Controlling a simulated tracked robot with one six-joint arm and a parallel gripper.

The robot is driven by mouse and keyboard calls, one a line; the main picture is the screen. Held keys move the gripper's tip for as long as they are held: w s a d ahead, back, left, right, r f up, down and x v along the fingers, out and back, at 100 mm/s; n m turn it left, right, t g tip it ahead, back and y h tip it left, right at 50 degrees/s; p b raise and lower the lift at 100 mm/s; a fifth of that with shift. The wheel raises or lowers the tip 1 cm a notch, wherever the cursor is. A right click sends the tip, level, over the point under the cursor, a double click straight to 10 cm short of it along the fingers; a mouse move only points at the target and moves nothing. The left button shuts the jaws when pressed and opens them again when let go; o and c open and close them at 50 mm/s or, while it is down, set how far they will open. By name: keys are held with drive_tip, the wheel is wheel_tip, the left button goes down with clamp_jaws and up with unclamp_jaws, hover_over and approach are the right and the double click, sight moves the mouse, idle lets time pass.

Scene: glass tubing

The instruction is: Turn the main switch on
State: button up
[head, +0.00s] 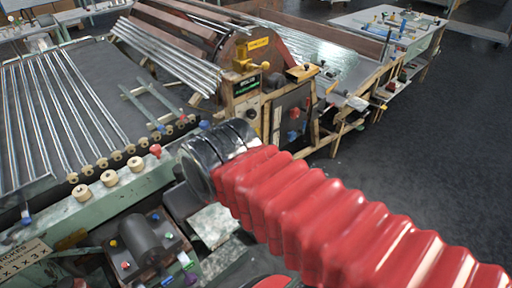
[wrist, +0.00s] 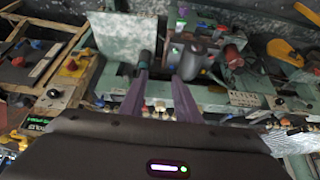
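I cannot tell for certain which part is the main switch. A small red knob (head: 155,150) stands on the green machine rail, left of my arm's end in the head view. A red and blue part (head: 294,115) sits on a dark upright panel to the right. My gripper (wrist: 164,78) shows in the wrist view as two purple fingers, set apart with nothing seen between them. It points toward the machine's lower parts. In the head view its fingers are hidden, and only my red sleeve and grey wrist show.
A dark cylindrical motor (head: 142,234) with coloured knobs sits at lower left. Rows of glass tubes (head: 70,110) lie on the left bed. A small green-lit display (head: 246,86) is on the machine front. Dark open floor (head: 440,150) lies to the right.

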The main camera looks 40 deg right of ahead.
drive_tip(key=w+f+m+g+y, duration=0.4)
drive_tip(key=w+f+m+y, duration=0.15)
drive_tip(key=f+m, duration=0.3)
drive_tip(key=w+d+f+m+t+y, duration=0.3)
drive_tip(key=w+d+m+t+y, duration=0.25)
drive_tip(key=w+d+m, duration=0.35)
drive_tip(key=s+d+f+m+t+h, duration=0.1)
drive_tip(key=d+f+m+t+h, duration=0.2)
drive_tip(key=d+m, duration=0.3)
drive_tip(key=s+d+f+m+t+h, duration=0.1)
drive_tip(key=d+f+m+t+h, duration=0.3)
drive_tip(key=d, duration=0.9)
drive_tip(key=s+d+f+m+t+h, duration=0.2)
drive_tip(key=d+f+m+t+h, duration=0.1)
drive_tip(key=d+f+m, duration=0.3)
drive_tip(key=d+m+t, duration=0.1)
drive_tip(key=d+m, duration=0.1)
drive_tip(key=d, duration=0.1)
drive_tip(key=shift+d+f+h, duration=0.2)
drive_tip(key=shift+d+h, duration=0.1)
drive_tip(key=shift+d, duration=0.1)
drive_tip(key=shift+w, duration=0.1)
